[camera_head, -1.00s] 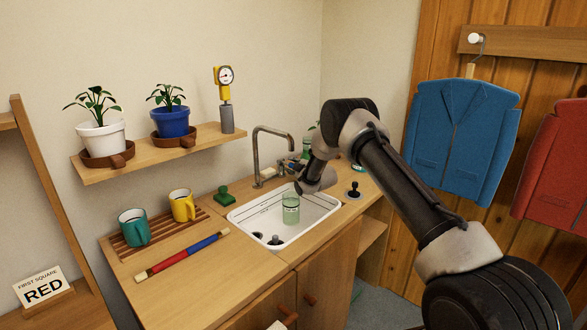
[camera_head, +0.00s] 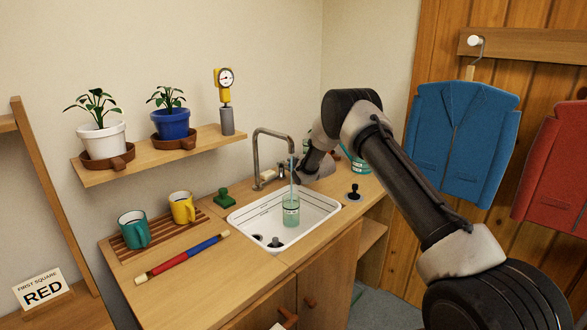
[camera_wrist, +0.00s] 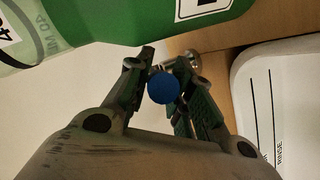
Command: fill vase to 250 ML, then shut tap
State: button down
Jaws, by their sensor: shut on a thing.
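My gripper (camera_wrist: 164,75) is shut on a round blue knob (camera_wrist: 163,87), which looks like the tap's handle. In the head view my gripper is beside the tap, with its fingertips mostly hidden by the wrist and the stream.
A green labelled container (camera_wrist: 150,25) is close above my fingers in the wrist view. The sink (camera_head: 327,207) has a line marked RINSE. A green stamp-like object (camera_head: 223,196), a black-knobbed plunger (camera_head: 355,192) and two mugs (camera_head: 134,229) stand on the counter.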

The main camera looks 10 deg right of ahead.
jog(key=c, duration=1.5)
grip_release()
jog(key=shift+r, duration=0.1)
jog(key=v, duration=1.2)
